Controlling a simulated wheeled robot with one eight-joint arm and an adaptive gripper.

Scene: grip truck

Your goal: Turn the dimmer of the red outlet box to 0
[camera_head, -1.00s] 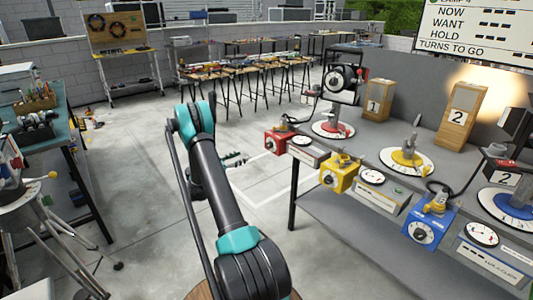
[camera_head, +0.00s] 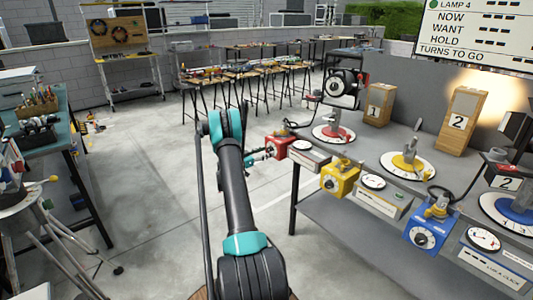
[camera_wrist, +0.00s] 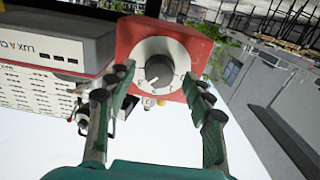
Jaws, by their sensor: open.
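The red outlet box (camera_head: 278,146) sits at the front left corner of the grey bench. In the wrist view the red box (camera_wrist: 128,38) shows its face with a round white dial, and a dark dimmer knob (camera_wrist: 159,68) is at its middle. The dial's numbers are too small to read. My gripper (camera_wrist: 160,88) is open and empty, with one finger on each side of the dial in the picture, and the knob shows between the fingertips. In the head view my gripper (camera_head: 263,154) is just left of the red box. I cannot tell whether the fingers touch the box.
A grey meter box (camera_wrist: 60,40) stands beside the red box. A yellow outlet box (camera_head: 340,180) and a blue one (camera_head: 428,233) stand farther along the bench edge (camera_head: 335,208). The floor (camera_head: 150,180) left of the bench is open.

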